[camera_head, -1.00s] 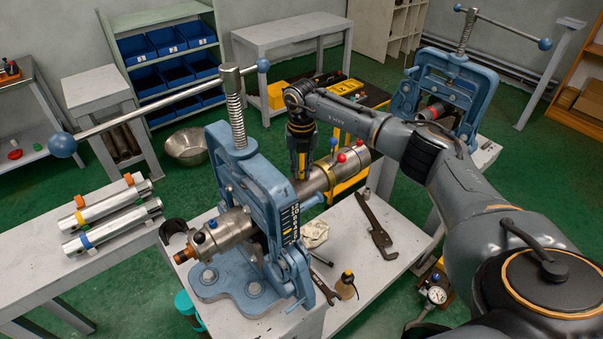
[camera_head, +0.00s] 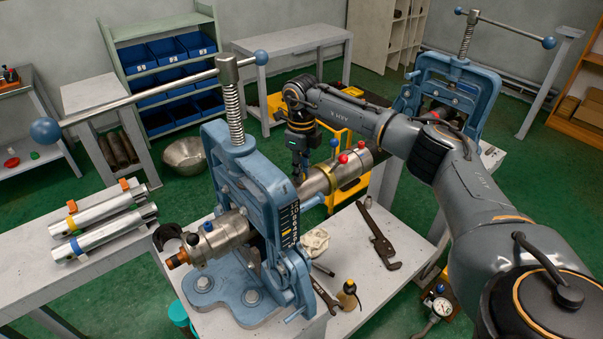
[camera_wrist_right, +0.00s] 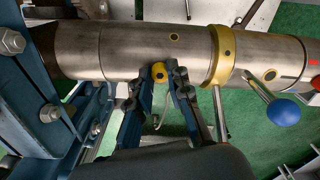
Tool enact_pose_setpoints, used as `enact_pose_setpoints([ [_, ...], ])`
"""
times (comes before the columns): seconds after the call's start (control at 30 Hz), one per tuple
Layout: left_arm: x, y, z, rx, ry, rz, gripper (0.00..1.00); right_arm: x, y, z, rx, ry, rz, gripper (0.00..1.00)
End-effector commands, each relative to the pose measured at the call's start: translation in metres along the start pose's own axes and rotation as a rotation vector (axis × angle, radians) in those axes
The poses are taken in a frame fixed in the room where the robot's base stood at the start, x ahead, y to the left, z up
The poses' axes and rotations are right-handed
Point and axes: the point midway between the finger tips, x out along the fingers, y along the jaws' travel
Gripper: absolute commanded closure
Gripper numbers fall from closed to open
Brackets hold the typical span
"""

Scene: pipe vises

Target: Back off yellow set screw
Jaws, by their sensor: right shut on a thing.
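A steel cylinder (camera_head: 224,235) lies through a blue pipe vise (camera_head: 246,188) on the front bench. A brass collar (camera_wrist_right: 222,55) rings it, beside red-ball and blue-ball levers. The yellow set screw (camera_wrist_right: 158,72) shows in the right wrist view on the cylinder's side, left of the collar. My right gripper (camera_head: 299,172) comes down onto the cylinder behind the vise frame. In the right wrist view, its two dark fingers (camera_wrist_right: 159,78) are closed around the screw's yellow head. In the head view the fingers and cylinder hide the screw. My left gripper is not in view.
The vise's long handle (camera_head: 130,103) extends to the left above the bench. A second blue vise (camera_head: 450,85) stands behind my right arm.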

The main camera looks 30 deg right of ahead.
Motion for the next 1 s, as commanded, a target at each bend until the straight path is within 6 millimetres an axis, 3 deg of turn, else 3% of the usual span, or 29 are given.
enact_pose_setpoints([
  [1.0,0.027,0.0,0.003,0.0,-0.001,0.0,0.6,0.005,0.002,-0.002,-0.935,0.008,0.008,1.0],
])
